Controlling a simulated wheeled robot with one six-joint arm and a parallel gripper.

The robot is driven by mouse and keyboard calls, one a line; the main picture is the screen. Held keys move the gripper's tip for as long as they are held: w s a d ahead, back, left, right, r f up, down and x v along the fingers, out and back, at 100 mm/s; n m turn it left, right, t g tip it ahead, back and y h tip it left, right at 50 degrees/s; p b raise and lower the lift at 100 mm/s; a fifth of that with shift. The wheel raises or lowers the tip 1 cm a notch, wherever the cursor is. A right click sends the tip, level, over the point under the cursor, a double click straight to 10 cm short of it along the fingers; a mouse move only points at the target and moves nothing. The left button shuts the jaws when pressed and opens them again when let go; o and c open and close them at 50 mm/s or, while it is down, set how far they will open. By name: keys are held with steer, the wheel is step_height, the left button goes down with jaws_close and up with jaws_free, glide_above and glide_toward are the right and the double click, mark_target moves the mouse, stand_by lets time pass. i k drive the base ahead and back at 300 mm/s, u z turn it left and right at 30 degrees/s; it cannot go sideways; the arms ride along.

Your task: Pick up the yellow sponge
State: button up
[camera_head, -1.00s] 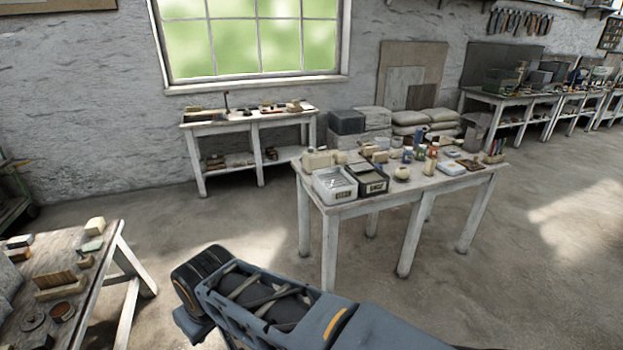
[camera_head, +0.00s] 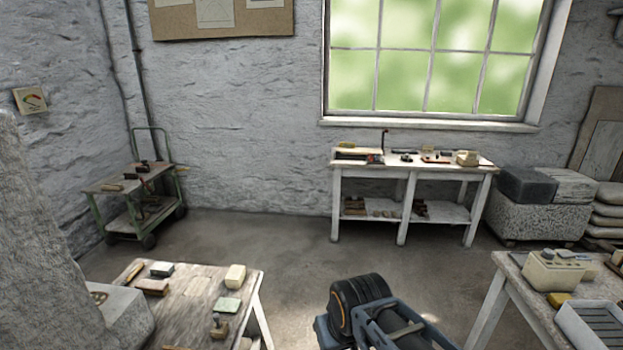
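I cannot say for sure which thing is the yellow sponge. A small yellow piece (camera_head: 558,299) lies on the right table, beside the white ribbed tray and in front of a cream box. A pale cream-yellow block (camera_head: 235,276) stands at the back right corner of the near left table. A thin yellowish item (camera_head: 346,145) lies at the left end of the bench under the window, too small to make out. Part of my dark arm shows at the bottom centre, but my gripper is out of view.
The near left table (camera_head: 190,303) holds several blocks and a green pad (camera_head: 227,305). The right table (camera_head: 515,285) bears a cream box (camera_head: 552,270) and a tray (camera_head: 590,325). A green cart (camera_head: 112,222) stands against the left wall. Open floor lies between the tables and the back bench (camera_head: 365,178).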

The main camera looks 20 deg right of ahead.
mark_target(557, 301)
steer(key=z, duration=0.35)
steer(key=i, duration=1.85)
steer(key=z, duration=1.85)
steer(key=i, duration=0.95)
steer(key=z, duration=1.1)
steer(key=i, duration=0.2)
steer(key=z, duration=0.2)
